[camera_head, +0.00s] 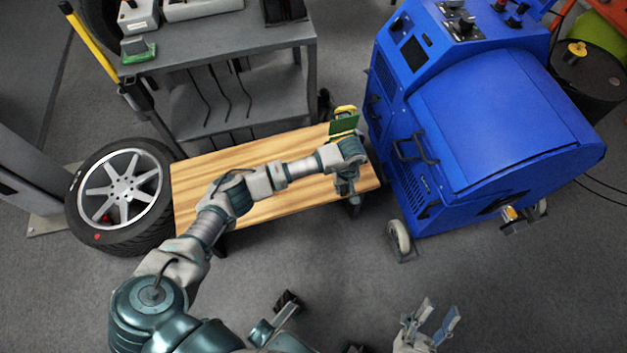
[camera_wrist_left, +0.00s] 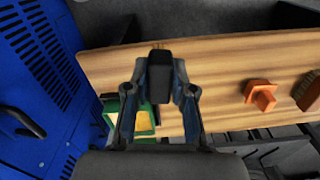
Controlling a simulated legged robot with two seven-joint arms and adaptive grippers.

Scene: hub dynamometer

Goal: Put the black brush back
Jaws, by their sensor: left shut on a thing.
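My left gripper (camera_head: 346,186) is over the right end of the wooden bench. In the left wrist view my left gripper (camera_wrist_left: 159,72) is shut on the black brush (camera_wrist_left: 160,84), a dark block between the two fingers with a small tan tip at its far end. The brush appears over the wooden surface; whether it touches the wood is unclear. In the head view the brush is hidden or too small to make out by the gripper. My right gripper (camera_head: 432,322) is open and empty over the floor at the bottom.
The wooden bench (camera_head: 260,205) holds a green and yellow item (camera_head: 343,124) at its back right corner. An orange object (camera_wrist_left: 261,95) and a brown brush (camera_wrist_left: 308,92) lie on it. A blue machine (camera_head: 500,125) stands close right, a wheel (camera_head: 120,190) left, a grey cart (camera_head: 225,55) behind.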

